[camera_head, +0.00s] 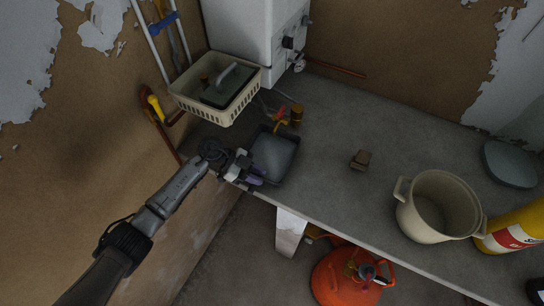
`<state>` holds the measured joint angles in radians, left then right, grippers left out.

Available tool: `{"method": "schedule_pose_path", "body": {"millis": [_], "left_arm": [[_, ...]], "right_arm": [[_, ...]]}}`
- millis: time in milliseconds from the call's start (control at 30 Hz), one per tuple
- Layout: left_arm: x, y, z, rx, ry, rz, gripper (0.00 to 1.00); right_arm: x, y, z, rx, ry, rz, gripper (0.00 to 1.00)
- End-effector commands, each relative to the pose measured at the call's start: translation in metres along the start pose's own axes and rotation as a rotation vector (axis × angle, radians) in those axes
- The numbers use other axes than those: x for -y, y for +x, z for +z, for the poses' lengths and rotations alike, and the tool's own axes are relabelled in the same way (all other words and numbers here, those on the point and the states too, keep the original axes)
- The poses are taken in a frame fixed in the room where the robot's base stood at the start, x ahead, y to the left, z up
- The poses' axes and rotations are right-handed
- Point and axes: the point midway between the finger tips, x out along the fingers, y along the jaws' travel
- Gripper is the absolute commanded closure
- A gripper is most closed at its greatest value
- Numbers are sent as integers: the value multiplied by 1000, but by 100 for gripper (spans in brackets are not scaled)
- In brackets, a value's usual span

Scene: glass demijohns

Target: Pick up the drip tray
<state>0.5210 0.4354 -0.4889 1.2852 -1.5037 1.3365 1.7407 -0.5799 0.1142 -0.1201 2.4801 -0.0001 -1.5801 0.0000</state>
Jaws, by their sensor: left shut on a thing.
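A small dark rectangular tray (274,157), which I take as the drip tray, is at the left end of the grey worktop, close to its front edge. My left gripper (250,170) reaches in from the left and is shut on the tray's left side. The fingers hide part of that rim. I cannot tell whether the tray is resting on the worktop or slightly raised. My right gripper is not in view.
Brass-coloured fittings (296,115) stand just behind the tray. A cream basket (217,110) is behind it on the left, near a white boiler-like box (243,28). An orange container (345,278) is below.

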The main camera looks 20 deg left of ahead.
Motion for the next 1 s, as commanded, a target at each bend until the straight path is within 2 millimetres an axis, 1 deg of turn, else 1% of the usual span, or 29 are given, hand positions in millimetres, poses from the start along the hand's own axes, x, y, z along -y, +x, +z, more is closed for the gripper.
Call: {"method": "schedule_pose_path", "body": {"millis": [33,133,767,1000], "left_arm": [[-2,1,4,5,-5,3,91],[-2,1,4,6,-5,3,100],[-2,1,5,7,-8,2,100],[-2,-1,1,8,-9,2,100]], "right_arm": [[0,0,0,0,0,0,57],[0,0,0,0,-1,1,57],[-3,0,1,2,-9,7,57],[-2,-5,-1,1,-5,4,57]]}}
